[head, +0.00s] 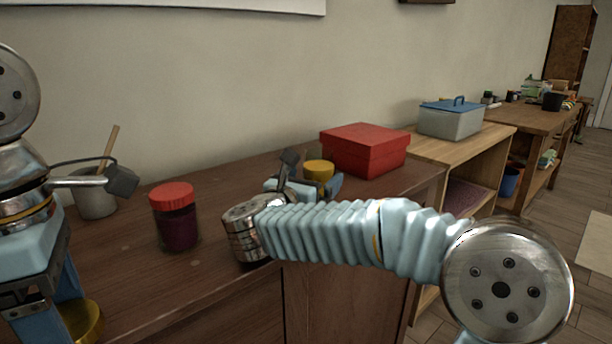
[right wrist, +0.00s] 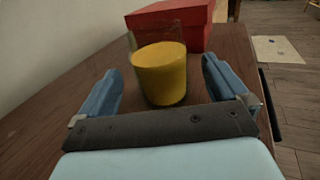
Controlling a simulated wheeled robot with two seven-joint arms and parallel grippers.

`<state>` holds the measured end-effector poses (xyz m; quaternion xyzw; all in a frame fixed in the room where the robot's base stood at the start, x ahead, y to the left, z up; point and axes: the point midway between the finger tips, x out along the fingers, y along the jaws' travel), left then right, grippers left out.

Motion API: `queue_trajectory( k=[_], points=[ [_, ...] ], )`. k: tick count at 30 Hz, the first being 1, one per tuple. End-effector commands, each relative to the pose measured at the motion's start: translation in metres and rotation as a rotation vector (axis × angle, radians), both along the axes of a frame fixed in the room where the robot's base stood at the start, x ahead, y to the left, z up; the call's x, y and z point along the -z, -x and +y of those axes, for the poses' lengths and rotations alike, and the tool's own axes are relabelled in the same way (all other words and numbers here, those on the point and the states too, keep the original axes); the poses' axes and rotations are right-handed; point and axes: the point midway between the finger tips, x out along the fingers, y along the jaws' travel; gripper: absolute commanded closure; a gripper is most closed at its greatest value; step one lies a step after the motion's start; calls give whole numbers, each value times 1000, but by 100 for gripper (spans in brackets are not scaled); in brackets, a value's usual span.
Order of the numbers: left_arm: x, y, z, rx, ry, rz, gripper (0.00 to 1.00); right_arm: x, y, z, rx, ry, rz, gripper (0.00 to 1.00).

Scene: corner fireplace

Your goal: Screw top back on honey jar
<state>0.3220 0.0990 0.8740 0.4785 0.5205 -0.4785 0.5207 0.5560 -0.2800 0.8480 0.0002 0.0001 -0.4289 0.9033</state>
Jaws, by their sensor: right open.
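The honey jar (head: 318,169) stands uncapped on the dark wooden counter, with yellow honey inside. In the right wrist view the jar (right wrist: 160,75) is upright, with a clear glass rim above the honey. My right gripper (head: 306,184) is open, with one finger on each side of the jar and visible gaps between. In the right wrist view my right gripper (right wrist: 160,78) has nothing gripped. A round gold lid (head: 84,321) is between the fingers of my left gripper (head: 54,308) at the lower left, held in it. The bottom edge cuts off part of that gripper.
A jar with a red lid (head: 175,215) and a grey pot (head: 95,203) with a wooden-handled tool stand on the counter. A red box (head: 365,148) sits just behind the honey jar. A grey bin with a blue lid (head: 451,118) stands on the lighter shelf beyond.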

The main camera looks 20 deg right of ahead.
Motion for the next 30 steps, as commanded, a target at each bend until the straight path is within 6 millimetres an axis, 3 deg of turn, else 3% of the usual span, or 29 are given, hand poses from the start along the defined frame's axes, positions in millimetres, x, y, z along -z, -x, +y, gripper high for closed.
queue_trajectory(
  k=[9,20,30],
  points=[
    [-9,0,0,0,0,0,56,-1,-25,-31,2,0,0,0],
    [-8,0,0,0,0,0,56,0,-25,-32,1,1,-1,2],
    [-8,0,0,0,0,0,56,0,-25,-32,1,1,-1,54]
  ],
)
